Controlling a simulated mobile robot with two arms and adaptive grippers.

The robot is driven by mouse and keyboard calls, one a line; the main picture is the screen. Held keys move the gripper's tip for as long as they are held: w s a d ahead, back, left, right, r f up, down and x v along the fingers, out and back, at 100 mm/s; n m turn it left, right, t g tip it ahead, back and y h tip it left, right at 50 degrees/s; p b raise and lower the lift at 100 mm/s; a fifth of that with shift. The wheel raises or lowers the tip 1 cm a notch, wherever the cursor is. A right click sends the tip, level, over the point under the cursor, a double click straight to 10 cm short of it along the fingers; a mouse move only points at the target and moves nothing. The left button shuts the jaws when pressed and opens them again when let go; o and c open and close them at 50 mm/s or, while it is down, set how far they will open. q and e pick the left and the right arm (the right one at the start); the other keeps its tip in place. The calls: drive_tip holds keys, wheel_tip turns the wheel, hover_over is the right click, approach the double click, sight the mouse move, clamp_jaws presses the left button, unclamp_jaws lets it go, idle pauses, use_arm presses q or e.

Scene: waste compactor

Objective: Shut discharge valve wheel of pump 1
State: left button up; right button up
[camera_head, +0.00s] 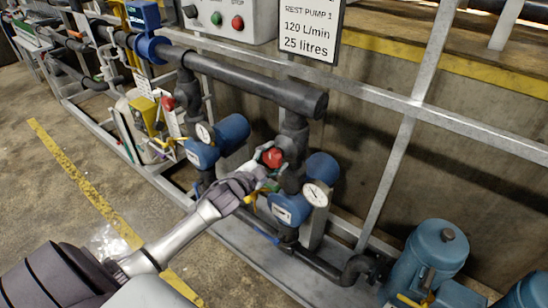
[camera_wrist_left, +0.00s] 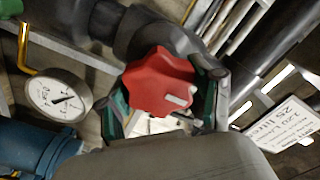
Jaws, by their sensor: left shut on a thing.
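The red valve wheel (camera_head: 272,157) sits on the dark vertical pipe beside a blue pump, below the thick grey header pipe. It also shows large in the left wrist view (camera_wrist_left: 158,82), a lobed red knob with a small pale mark. My left gripper (camera_head: 268,158) reaches in from the left and is shut on this wheel. In the left wrist view its green-padded fingers (camera_wrist_left: 162,103) stand on both sides of the wheel. Whether the wheel is fully turned cannot be told. My right gripper is not in view.
A round gauge (camera_head: 316,195) and blue pump body (camera_head: 290,208) are close below the wheel. A second red knob (camera_head: 168,103) is on the pipe to the left. A sign (camera_head: 308,28) and control box (camera_head: 230,18) hang above. Open floor lies at left.

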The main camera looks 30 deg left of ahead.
use_arm(q)
drive_tip(key=o, duration=1)
drive_tip(key=shift+f, duration=0.15)
drive_tip(key=shift+o, duration=0.7)
drive_tip(key=shift+s, duration=0.15)
drive_tip(key=s, duration=1.1)
drive_tip(key=shift+s+a, duration=0.4)
drive_tip(key=shift+a, duration=0.05)
